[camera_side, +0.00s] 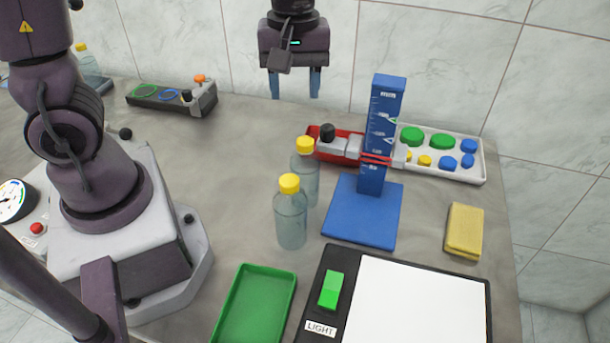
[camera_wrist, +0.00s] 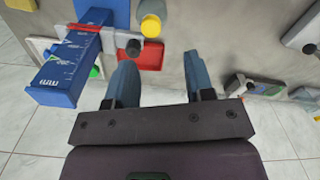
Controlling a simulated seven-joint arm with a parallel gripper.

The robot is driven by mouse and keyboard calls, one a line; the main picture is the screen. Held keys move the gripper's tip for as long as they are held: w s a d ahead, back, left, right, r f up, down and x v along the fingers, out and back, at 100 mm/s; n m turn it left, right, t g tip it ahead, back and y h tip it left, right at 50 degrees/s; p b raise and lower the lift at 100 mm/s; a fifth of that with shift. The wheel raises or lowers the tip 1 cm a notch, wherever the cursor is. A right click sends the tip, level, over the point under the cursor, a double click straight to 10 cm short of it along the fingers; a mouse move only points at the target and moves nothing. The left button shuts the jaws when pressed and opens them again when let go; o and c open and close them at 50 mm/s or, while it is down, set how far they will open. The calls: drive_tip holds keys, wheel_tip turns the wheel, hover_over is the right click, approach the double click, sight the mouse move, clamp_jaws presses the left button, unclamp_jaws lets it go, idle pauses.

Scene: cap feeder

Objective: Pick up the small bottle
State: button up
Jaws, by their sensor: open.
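Two clear bottles with yellow caps stand upright near the middle of the table in the side view: a front bottle (camera_side: 291,220) and one just behind it (camera_side: 309,180). A third yellow-capped bottle (camera_side: 84,60) stands at the far left, partly hidden. I cannot tell for sure which one is the small bottle. My gripper (camera_side: 294,96) is open and empty, above the back of the table and well clear of the bottles. In the wrist view my blue fingers (camera_wrist: 162,85) are spread apart, and one yellow cap (camera_wrist: 151,25) shows beyond them at the top.
A blue height gauge (camera_side: 386,110) stands right of the bottles, with a red tray (camera_side: 326,132) and a white tray of caps (camera_side: 479,162) behind. A green tray (camera_side: 240,325), light panel (camera_side: 420,305) and yellow sponge (camera_side: 464,230) lie nearer. Table left of the bottles is clear.

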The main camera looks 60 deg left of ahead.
sight(305, 141)
drive_tip(key=f+n, duration=0.2)
drive_tip(key=f, duration=0.2)
drive_tip(key=w+f+n, duration=0.1)
drive_tip(key=f+n, duration=0.2)
drive_tip(key=f, duration=0.1)
drive_tip(key=w+f+n, duration=0.1)
drive_tip(key=f+n, duration=0.2)
drive_tip(key=f, duration=0.2)
drive_tip(key=shift+a, duration=0.2)
drive_tip(key=shift+c, duration=0.5)
clamp_jaws()
